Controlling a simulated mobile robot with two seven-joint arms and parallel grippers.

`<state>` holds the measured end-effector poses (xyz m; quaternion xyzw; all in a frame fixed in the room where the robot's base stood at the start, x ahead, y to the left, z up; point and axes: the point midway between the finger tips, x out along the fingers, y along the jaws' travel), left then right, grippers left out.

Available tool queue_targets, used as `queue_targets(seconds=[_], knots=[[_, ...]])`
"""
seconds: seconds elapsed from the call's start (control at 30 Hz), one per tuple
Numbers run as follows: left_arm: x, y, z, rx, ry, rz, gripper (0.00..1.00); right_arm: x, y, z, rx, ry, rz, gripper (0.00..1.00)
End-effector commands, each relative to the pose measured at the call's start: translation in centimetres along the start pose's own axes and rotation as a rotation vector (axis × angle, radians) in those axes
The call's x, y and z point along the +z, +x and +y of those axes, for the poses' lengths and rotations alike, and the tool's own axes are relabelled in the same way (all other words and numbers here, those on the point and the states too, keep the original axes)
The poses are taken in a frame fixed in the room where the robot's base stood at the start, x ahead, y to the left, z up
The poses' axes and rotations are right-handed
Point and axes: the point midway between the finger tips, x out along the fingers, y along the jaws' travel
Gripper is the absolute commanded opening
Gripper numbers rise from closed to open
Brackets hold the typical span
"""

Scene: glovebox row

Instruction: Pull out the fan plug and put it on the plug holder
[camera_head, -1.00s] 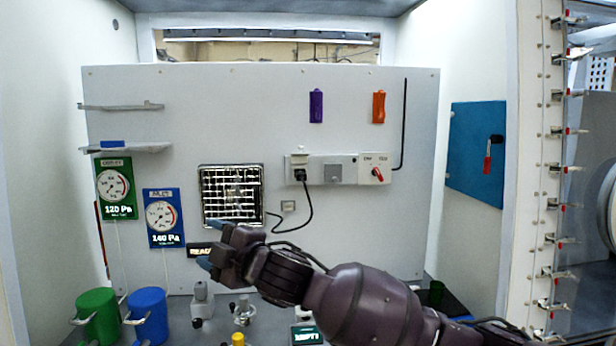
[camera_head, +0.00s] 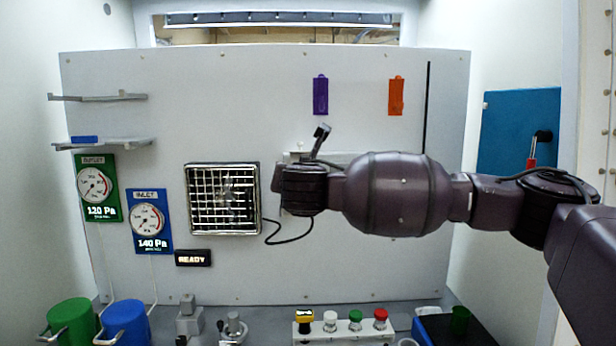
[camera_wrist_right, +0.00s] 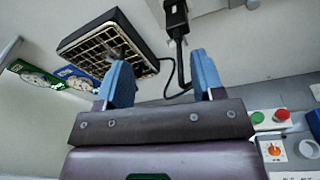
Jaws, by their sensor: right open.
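The fan (camera_head: 222,199) is a square wire-grilled unit on the back panel; it also shows in the right wrist view (camera_wrist_right: 108,45). Its black plug (camera_wrist_right: 176,18) sits at the outlet strip in the right wrist view, with the cable (camera_head: 290,239) looping back towards the fan. In the head view my right arm hides the plug and most of the strip. My right gripper (camera_wrist_right: 163,77) is open, blue fingers apart and empty, pointing towards the panel. The plug is beyond the fingertips, and I see no contact. I cannot make out the plug holder now. My left gripper is out of view.
Gauges (camera_head: 149,221) and a shelf (camera_head: 112,144) are on the panel's left. A button box (camera_head: 343,328) with several coloured knobs and green and blue canisters (camera_head: 125,322) stand below. Purple (camera_head: 320,95) and orange (camera_head: 396,97) pieces hang above my arm.

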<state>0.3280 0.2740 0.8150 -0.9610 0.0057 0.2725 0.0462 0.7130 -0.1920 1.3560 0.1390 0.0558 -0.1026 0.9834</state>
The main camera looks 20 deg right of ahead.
Motion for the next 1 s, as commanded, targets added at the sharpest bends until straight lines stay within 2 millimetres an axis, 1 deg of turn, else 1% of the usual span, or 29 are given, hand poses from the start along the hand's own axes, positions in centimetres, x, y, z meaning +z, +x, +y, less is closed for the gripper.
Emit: queue_targets(seconds=[0.1,0.2,0.37,0.47,0.7,1.0], knots=[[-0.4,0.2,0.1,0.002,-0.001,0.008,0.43,0.2,-0.1,-1.0,-0.067,-0.135,-0.001,0.62],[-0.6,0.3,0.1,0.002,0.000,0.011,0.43,0.3,-0.1,-1.4,-0.093,-0.212,0.000,0.62],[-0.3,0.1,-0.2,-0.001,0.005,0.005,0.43,0.3,0.2,-1.5,-0.095,-0.255,0.002,0.62],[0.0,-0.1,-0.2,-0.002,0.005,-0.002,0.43,0.3,0.9,-1.5,-0.094,-0.255,0.002,0.62],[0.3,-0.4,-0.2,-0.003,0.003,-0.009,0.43,0.3,4.3,-1.8,-0.094,-0.254,0.002,0.62],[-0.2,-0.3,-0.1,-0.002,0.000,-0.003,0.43,0.4,8.4,-2.2,-0.093,-0.253,0.002,0.62]])
